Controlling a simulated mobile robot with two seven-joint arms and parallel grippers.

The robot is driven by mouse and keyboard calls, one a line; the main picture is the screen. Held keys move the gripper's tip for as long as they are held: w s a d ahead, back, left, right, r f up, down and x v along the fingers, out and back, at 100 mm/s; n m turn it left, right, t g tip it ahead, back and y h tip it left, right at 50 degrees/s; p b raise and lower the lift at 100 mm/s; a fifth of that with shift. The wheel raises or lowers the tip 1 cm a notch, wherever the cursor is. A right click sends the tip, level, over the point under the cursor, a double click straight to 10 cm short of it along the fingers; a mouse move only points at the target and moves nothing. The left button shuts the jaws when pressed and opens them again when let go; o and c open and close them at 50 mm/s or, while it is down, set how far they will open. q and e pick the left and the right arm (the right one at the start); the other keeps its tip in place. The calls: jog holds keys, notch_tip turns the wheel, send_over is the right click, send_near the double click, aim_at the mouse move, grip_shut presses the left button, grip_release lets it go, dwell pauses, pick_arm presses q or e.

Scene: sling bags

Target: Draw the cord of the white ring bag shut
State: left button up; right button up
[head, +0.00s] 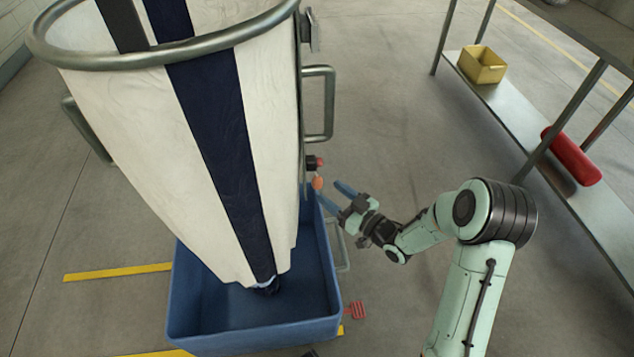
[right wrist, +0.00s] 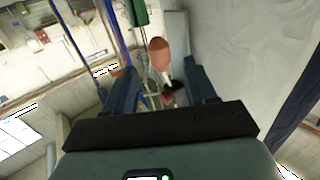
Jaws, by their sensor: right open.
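The white ring bag (head: 130,130), white with a navy stripe, hangs from a round metal ring (head: 160,57) at left. Its lower end is gathered at a dark bunch (head: 266,287) over the blue bin. An orange knob (head: 318,183) sits at the bag's right side, just under a black block with a red part (head: 314,162). My right gripper (head: 336,197) is open and empty, just right of the knob. In the right wrist view the knob (right wrist: 160,52) shows ahead, between my open fingers (right wrist: 163,88). I cannot clearly make out a cord. My left gripper is not in view.
A blue bin (head: 255,335) stands under the bag, with a red pedal-like piece (head: 356,310) at its right. Metal handles (head: 331,103) flank the bag. A shelf at right holds a yellow box (head: 482,65) and a red roll (head: 572,157). The floor between is clear.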

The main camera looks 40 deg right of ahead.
aim_at(321, 185)
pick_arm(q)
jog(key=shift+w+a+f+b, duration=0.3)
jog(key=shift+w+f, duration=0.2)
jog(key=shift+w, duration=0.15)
pick_arm(e)
jog(key=w, duration=0.6)
jog(key=shift+w+a, duration=0.1)
jog(key=shift+a, duration=0.3)
